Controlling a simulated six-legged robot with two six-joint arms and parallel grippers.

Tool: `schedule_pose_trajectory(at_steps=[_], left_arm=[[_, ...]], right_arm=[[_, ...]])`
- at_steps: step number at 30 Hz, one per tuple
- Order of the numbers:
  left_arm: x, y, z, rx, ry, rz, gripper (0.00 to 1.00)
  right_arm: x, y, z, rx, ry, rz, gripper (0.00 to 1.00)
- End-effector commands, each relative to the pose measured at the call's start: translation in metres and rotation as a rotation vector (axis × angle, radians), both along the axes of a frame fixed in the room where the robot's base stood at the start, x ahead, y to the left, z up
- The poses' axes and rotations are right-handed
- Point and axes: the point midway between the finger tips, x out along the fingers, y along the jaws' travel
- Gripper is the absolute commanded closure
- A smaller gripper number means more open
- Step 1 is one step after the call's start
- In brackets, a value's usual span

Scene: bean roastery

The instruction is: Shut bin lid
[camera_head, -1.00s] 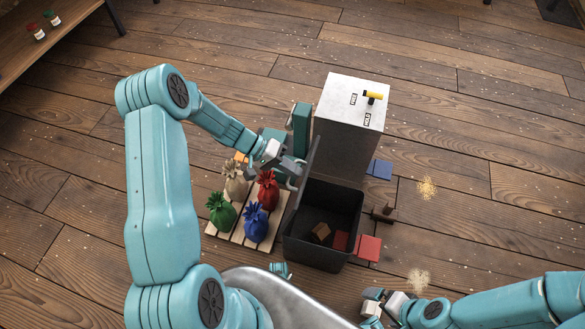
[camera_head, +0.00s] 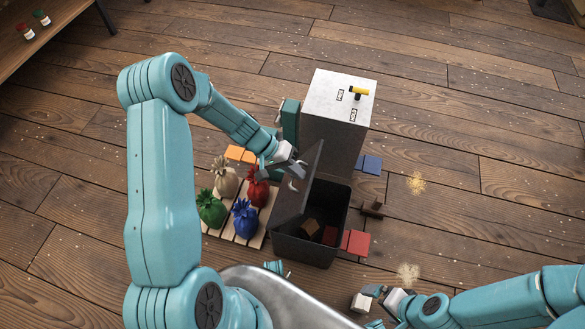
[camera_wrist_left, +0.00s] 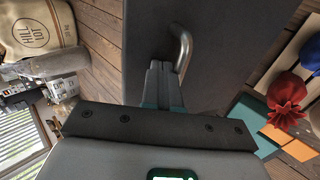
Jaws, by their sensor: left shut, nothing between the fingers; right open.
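The dark bin (camera_head: 311,244) stands open at the centre of the head view, with a brown block (camera_head: 309,226) inside. Its lid (camera_head: 300,190) is raised on the left side and leans over the opening at a slant, covering part of it. In the left wrist view the lid (camera_wrist_left: 215,50) fills the middle, with a bent metal handle (camera_wrist_left: 184,45) on its face. My left gripper (camera_head: 293,167) is shut and empty, at the lid's outer face beside the handle; I cannot tell if it touches. My right gripper (camera_head: 372,294) is open over the floor, right of the bin.
A tall grey box (camera_head: 338,115) with a yellow handle stands behind the bin. Several sacks, including a blue one (camera_head: 244,217), sit on a pallet (camera_head: 255,241) at left. Red blocks (camera_head: 357,242) and a blue block (camera_head: 371,164) lie right. Open floor lies further right.

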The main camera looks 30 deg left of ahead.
Motion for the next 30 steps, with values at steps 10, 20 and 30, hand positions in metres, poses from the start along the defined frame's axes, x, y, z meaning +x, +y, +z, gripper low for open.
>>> schedule_pose_trajectory(at_steps=[10, 20, 30], left_arm=[[0.008, -0.028, -0.017, 0.135, 0.037, -0.003, 1.00], [0.018, -0.063, -0.039, 0.133, 0.038, -0.001, 1.00], [0.026, -0.092, -0.066, 0.271, 0.071, -0.007, 1.00]], right_arm=[[0.000, 0.000, -0.011, 0.000, 0.000, 0.000, 0.00], [0.000, 0.000, -0.022, 0.000, 0.000, 0.000, 0.00], [0.000, 0.000, -0.029, 0.000, 0.000, 0.000, 0.00]])
